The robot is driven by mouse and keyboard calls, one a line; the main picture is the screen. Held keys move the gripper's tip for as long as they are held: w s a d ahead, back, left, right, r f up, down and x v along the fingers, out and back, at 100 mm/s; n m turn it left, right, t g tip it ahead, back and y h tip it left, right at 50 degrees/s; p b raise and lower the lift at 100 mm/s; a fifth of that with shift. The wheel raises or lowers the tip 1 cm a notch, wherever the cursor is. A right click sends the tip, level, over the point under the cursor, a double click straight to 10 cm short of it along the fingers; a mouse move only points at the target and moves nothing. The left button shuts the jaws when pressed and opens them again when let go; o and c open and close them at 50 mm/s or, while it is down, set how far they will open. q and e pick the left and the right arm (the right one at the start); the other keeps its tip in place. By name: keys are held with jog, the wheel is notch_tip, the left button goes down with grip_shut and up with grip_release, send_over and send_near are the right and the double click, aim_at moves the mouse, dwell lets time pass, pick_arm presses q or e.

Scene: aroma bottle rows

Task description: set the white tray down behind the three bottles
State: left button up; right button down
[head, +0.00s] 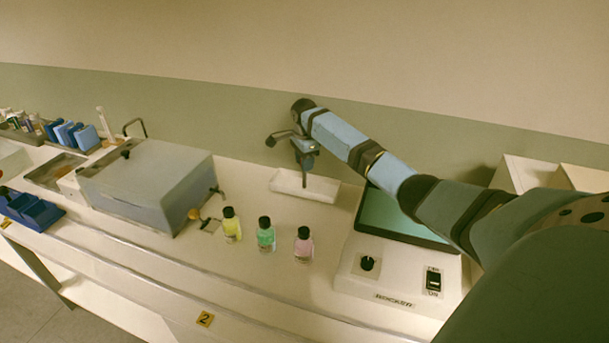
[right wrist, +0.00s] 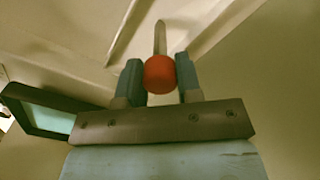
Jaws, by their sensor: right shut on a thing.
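The white tray (head: 325,192) is a flat slab behind the three bottles, towards the wall. A thin grey post rises from it to my right gripper (head: 306,160). In the right wrist view, my right gripper (right wrist: 159,75) is shut on a red knob (right wrist: 159,74) with a grey stem beyond it. I cannot tell if the tray touches the bench. The yellow bottle (head: 232,228), green bottle (head: 265,236) and pink bottle (head: 303,247) stand upright in a slanting row, all black-capped. My left gripper is out of view.
A grey metal box (head: 150,182) stands left of the bottles, with a lever near its right side. A device with a dark-framed green screen (head: 395,217) stands to the right. A blue rack (head: 30,209) is at far left. Bare bench lies between tray and bottles.

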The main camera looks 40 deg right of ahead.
aim_at(305, 187)
notch_tip(305, 187, down, 5)
jog(key=shift+f, duration=0.1)
dwell(0.3)
jog(key=c, duration=0.8)
grip_release()
jog(key=shift+r, duration=0.2)
notch_tip(305, 187, up, 12)
jog(key=shift+f, duration=0.1)
